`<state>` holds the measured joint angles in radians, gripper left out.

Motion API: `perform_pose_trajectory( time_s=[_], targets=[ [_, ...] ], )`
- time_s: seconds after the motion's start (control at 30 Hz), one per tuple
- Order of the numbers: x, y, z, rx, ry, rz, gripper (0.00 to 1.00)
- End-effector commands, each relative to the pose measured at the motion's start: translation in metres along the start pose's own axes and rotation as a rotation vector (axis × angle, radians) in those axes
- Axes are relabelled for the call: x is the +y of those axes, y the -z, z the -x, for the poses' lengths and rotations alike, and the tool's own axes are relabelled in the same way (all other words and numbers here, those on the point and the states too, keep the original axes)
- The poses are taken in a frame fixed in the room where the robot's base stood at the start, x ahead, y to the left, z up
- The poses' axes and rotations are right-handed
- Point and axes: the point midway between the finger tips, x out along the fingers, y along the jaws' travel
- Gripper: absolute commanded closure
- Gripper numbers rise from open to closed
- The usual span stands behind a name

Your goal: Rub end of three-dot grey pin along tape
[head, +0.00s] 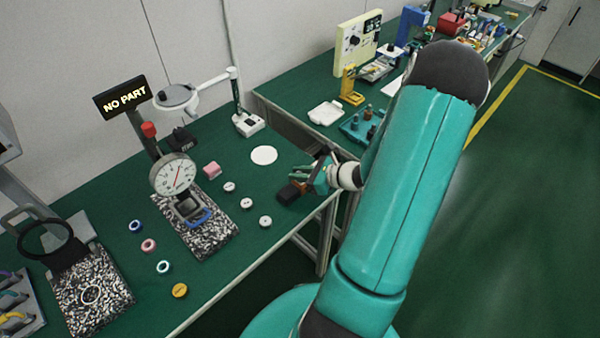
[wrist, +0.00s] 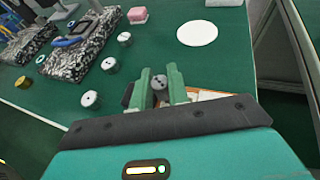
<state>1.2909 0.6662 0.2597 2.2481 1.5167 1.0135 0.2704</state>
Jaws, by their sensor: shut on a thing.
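My gripper (head: 320,176) is at the right edge of the green bench, low over it. In the wrist view its two green fingers (wrist: 160,84) are shut on a dark grey pin (wrist: 159,82), whose round end shows between them. Its dots are too small to make out. Below and beside the fingers lies a brown-orange strip (wrist: 206,95), perhaps the tape, with a dark block (wrist: 128,95) at its left; the block also shows in the head view (head: 288,194). My gripper hides most of the strip. I cannot tell whether the pin touches it.
Several pale round pieces (head: 229,187) stand left of my gripper, and a white disc (head: 264,155) lies behind. A dial gauge (head: 172,175) on a speckled base and a lit "NO PART" sign (head: 125,97) are further left. Coloured rings (head: 148,245) lie near the front edge.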

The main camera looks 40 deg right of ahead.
Motion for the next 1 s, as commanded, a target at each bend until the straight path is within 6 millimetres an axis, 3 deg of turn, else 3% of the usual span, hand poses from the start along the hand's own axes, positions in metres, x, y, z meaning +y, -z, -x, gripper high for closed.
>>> perform_pose_trajectory(
  time_s=[0.2, 1.0],
  targets=[
    [0.000, -0.004, 0.001, 0.000, 0.000, 0.001, 1.00],
    [0.000, -0.054, 0.023, 0.001, 0.000, 0.000, 1.00]
  ],
)
